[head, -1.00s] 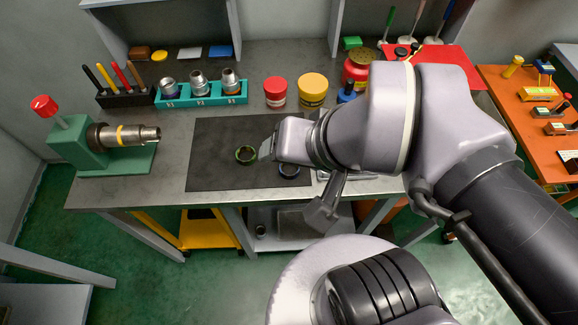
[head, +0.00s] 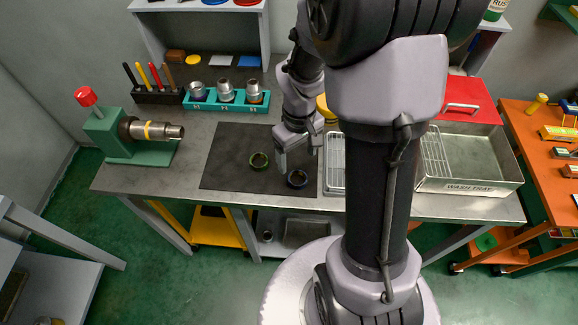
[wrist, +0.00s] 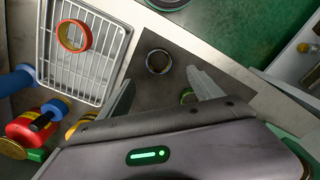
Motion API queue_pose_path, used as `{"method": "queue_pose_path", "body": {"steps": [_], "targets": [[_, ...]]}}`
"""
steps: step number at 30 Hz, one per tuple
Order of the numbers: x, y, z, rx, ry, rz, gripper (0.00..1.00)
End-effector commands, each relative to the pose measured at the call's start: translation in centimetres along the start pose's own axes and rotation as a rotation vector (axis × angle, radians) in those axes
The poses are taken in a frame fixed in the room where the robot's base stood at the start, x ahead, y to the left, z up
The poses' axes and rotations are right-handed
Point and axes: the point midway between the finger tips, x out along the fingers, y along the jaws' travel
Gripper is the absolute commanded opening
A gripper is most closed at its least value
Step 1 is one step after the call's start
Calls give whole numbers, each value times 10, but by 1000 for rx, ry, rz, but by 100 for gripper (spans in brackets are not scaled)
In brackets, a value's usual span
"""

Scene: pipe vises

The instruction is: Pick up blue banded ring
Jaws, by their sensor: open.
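The blue banded ring (head: 288,180) lies flat near the right front of the dark mat (head: 222,181). In the wrist view the dark ring ahead of the fingers, by its place, is the same ring (wrist: 148,66); its blue hardly shows there. My gripper (head: 299,158) is above the mat, just behind the ring in the head view. Its fingers are apart and empty, and in the wrist view the gripper (wrist: 165,95) points toward the ring, which lies beyond the fingertips. A green banded ring (head: 251,164) lies to the left; my right finger partly hides it in the wrist view (wrist: 187,92).
A wire rack (head: 333,172) stands right of the mat, with a red-and-yellow ring (wrist: 62,37) on it in the wrist view. A wash tray (head: 480,186) is farther right. A green vise (head: 105,135) holds a pipe at left. A teal fitting holder (head: 228,106) stands behind.

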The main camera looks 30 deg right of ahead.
Motion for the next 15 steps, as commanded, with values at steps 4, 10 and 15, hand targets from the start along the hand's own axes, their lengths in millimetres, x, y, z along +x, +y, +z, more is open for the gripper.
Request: {"method": "queue_pose_path", "body": {"steps": [4,10,15], "targets": [[35,0,0,1,-1,0,75],[53,0,2,2,0,0,75],[88,2,4,1,0,0,75]]}}
